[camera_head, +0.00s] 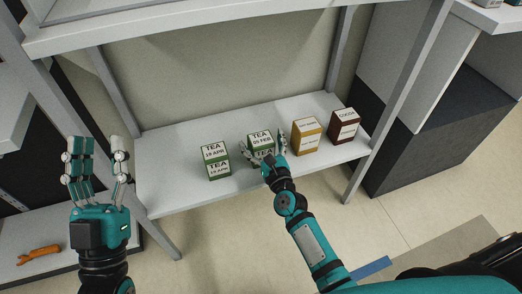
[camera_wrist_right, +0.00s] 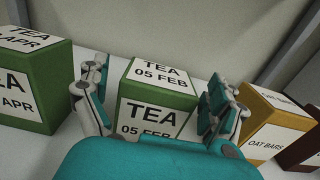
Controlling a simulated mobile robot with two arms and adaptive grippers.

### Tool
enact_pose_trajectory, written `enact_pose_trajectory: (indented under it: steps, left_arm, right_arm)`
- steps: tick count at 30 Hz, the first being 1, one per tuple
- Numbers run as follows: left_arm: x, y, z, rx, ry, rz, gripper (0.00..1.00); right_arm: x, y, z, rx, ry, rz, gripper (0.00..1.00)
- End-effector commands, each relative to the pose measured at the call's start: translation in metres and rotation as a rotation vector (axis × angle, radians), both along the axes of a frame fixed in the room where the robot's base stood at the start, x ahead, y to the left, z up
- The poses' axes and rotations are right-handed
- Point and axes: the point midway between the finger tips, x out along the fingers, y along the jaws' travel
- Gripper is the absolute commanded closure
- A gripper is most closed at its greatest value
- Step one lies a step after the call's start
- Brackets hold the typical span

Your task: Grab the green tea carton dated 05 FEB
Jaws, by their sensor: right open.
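The green tea carton dated 05 FEB (camera_head: 261,137) stands upright on the lower shelf, and its label reads clearly in the right wrist view (camera_wrist_right: 152,111). My right gripper (camera_head: 266,156) is open, with one finger on each side of this carton; I cannot tell whether they touch it. In the right wrist view the gripper (camera_wrist_right: 160,115) frames the carton between its fingers. Another green tea carton, dated 14 APR (camera_head: 215,160), stands to its left and also shows in the right wrist view (camera_wrist_right: 30,82). My left gripper (camera_head: 94,175) is open and empty, away at the left.
A yellow oat bars box (camera_head: 307,135) stands just right of my right gripper, with a brown cocoa box (camera_head: 344,124) beyond it. The white shelf (camera_head: 165,165) has bare room at its left. A shelf board (camera_head: 190,17) and grey posts surround the space. An orange object (camera_head: 39,254) lies lower left.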

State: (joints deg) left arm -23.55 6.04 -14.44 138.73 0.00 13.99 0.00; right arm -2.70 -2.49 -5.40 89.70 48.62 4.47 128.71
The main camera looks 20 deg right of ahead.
Motion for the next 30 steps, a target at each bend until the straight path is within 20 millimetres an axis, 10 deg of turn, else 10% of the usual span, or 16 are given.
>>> enact_pose_trajectory:
  steps: [10, 23, 30]
  left_arm:
    - [-0.0059, 0.0006, 0.0067, -0.015, -0.049, -0.003, 0.60]
    - [-0.0058, 0.0006, 0.0066, -0.014, -0.048, -0.002, 0.60]
    - [-0.0056, 0.0007, 0.0066, -0.014, -0.048, -0.002, 0.60]
  right_arm:
    - [0.0094, 0.0006, -0.0002, 0.001, 0.001, 0.001, 0.06]
    - [0.0091, 0.0005, -0.0002, 0.000, 0.001, 0.001, 0.62]
    - [0.0093, 0.0004, 0.0004, 0.000, -0.001, 0.001, 0.65]
